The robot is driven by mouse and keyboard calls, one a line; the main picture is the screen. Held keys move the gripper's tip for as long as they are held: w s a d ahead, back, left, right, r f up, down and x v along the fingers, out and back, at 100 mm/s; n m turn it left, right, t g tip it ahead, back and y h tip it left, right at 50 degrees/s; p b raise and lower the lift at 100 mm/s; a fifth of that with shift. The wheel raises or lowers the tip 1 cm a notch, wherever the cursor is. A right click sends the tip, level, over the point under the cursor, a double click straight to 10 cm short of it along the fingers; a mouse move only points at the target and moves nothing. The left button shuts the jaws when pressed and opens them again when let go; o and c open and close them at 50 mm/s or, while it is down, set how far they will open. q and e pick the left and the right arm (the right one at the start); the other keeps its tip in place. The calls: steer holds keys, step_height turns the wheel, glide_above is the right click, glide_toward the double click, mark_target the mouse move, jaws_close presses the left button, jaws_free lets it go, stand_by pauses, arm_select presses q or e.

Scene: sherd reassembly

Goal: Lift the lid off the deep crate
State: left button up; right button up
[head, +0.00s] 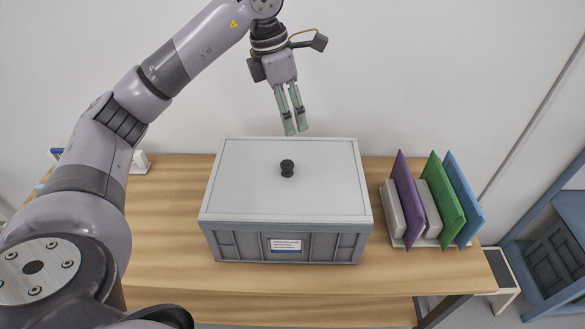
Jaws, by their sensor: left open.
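The deep crate (233,246) is grey with ribbed walls and a white label on its front, standing on the wooden table. Its pale grey lid (325,185) lies flat on top and covers the opening, so the inside is hidden. A black knob (287,169) stands up near the middle of the lid. My left gripper (295,130) is open and empty, pointing down above the back part of the lid. It is apart from the knob, which appears lower in the picture. My right gripper is not in view.
The wooden table (165,220) has free room left of the crate. To the right, a rack holds purple (404,200), green (441,195) and blue (464,198) upright panels. A blue shelf unit (555,250) stands at the far right. A white wall is behind.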

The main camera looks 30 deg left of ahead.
arm_select(q)
steer(key=a+y, duration=0.1)
steer(key=a, duration=0.1)
steer(key=p, duration=0.2)
glide_above(287, 163)
steer(key=shift+n, duration=0.3)
steer(key=f, duration=1)
steer(key=shift+s+a+f, duration=0.3)
steer(key=shift+f, duration=0.05)
steer(key=f+p, duration=0.2)
steer(key=f, duration=0.2)
steer(key=shift+w+d+f+p, duration=0.25)
steer(key=shift+d+f+p, duration=0.05)
steer(key=shift+f+p, duration=0.1)
steer(key=shift+w+f, duration=0.1)
steer(key=shift+f, duration=0.2)
steer(key=shift+c, duration=0.3)
jaws_close()
